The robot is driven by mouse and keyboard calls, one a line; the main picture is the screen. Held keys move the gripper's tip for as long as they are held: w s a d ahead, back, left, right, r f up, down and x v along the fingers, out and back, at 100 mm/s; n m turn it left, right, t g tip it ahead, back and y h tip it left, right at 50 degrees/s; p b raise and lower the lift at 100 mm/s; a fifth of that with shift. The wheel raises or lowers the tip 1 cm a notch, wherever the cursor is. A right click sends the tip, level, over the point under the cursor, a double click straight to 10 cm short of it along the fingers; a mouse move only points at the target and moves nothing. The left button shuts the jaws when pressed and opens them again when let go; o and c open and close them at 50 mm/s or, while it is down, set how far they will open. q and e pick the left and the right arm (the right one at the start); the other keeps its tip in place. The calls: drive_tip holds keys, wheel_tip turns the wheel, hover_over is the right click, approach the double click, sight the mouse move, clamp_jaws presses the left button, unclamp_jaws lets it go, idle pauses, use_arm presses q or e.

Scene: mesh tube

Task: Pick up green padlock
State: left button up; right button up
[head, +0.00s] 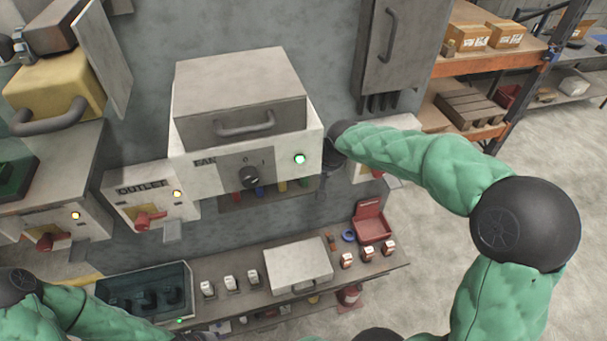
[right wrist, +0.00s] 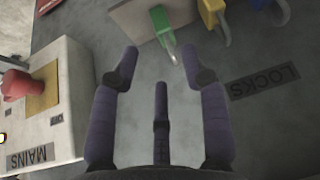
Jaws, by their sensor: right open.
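In the head view my right arm reaches in to the right side of the FAN box, where the fingers are hidden. Small coloured padlocks (head: 258,190) show under that box, too small to make out well. My left arm comes in at the lower left; its gripper does not show clearly.
A blue padlock (right wrist: 214,12) and a yellow padlock (right wrist: 279,12) hang right of the green one. A MAINS box (right wrist: 62,110) with a red knob (right wrist: 14,85) stands on the left. A LOCKS label (right wrist: 263,81) is on the wall. The FAN box (head: 315,145) overhangs the padlocks.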

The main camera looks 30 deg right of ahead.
drive_tip(key=w, duration=0.1)
drive_tip(key=w+f, duration=0.1)
drive_tip(key=w, duration=0.1)
drive_tip(key=w+f+p, duration=0.1)
drive_tip(key=shift+w+d, duration=0.1)
drive_tip(key=shift+w, duration=0.25)
drive_tip(key=shift+w+f, duration=0.15)
drive_tip(key=shift+f, duration=0.2)
clamp_jaws()
